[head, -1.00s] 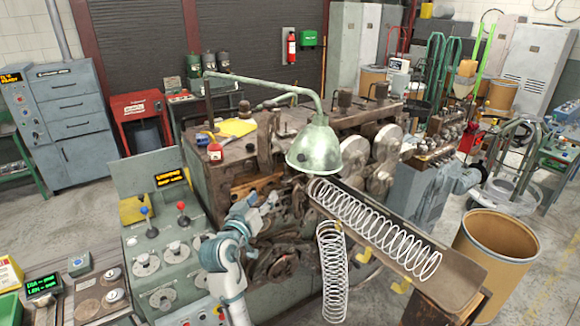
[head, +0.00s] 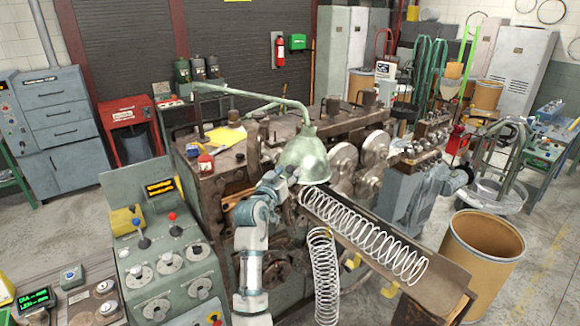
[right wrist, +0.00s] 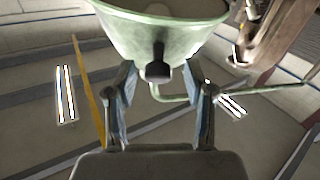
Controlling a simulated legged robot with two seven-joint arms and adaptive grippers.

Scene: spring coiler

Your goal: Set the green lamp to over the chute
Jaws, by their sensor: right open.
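The green lamp (head: 305,160) has a domed shade on a bent green arm and hangs near the upper end of the chute (head: 447,283). My right gripper (head: 282,178) is at the left lower side of the shade. In the right wrist view the shade (right wrist: 160,35) fills the top, and a dark knob (right wrist: 158,70) on it stands between the two fingers of my right gripper (right wrist: 160,80). The fingers are open, with gaps on both sides of the knob. My left gripper is not in view.
A long wire spring (head: 365,235) lies along the chute and another (head: 324,275) hangs beside it. A brown drum (head: 485,250) stands right of the chute. The control panel (head: 165,265) with levers is left of my arm. The coiler machine (head: 225,190) stands behind.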

